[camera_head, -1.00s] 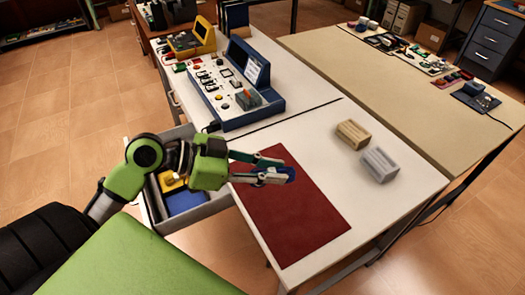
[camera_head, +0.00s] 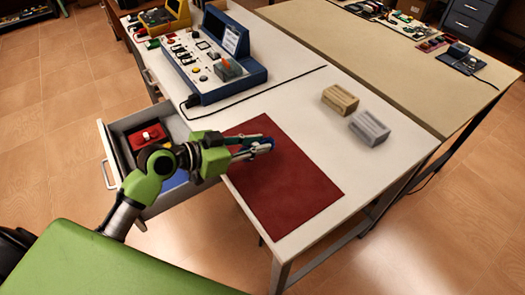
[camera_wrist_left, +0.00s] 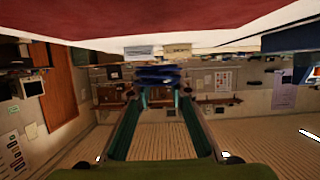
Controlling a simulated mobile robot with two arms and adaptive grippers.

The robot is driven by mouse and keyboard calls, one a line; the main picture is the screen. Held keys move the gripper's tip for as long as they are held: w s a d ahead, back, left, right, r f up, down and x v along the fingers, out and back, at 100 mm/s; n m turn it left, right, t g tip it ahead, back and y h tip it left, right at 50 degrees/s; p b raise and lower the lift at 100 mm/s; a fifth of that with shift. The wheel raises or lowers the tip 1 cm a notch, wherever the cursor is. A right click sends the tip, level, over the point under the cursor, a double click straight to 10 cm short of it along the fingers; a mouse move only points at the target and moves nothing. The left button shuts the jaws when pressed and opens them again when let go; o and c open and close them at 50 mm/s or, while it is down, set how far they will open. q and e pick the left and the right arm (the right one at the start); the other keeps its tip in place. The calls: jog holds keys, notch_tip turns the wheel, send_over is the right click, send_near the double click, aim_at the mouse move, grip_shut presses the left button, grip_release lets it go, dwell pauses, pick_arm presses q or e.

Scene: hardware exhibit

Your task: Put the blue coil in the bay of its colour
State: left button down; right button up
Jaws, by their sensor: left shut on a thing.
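My left gripper (camera_head: 259,147) is shut on the blue coil (camera_head: 267,141) and holds it over the upper part of the dark red mat (camera_head: 290,190). The coil also shows between the fingertips in the left wrist view (camera_wrist_left: 158,75). The open grey drawer (camera_head: 122,124) at the left of the table has coloured bays. Its blue bay (camera_head: 174,180) shows only in part, as my left arm covers much of the drawer. A red thing (camera_head: 150,138) is in the drawer's far part. My right gripper is not in view.
Two small blocks, one tan (camera_head: 340,99) and one grey (camera_head: 369,128), stand right of the mat. A blue-framed control panel (camera_head: 212,60) with a cable stands at the back.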

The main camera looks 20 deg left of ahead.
aim_at(262, 159)
pick_arm(q)
jog(key=w+f, duration=0.2)
jog(key=f, duration=0.1)
jog(key=shift+w+d+f, duration=0.15)
jog(key=shift+w+d, duration=0.2)
jog(key=shift+f, duration=1.6)
jog(key=shift+f, duration=0.15)
jog(key=c, duration=1.8)
grip_release()
jog(key=shift+c, duration=0.2)
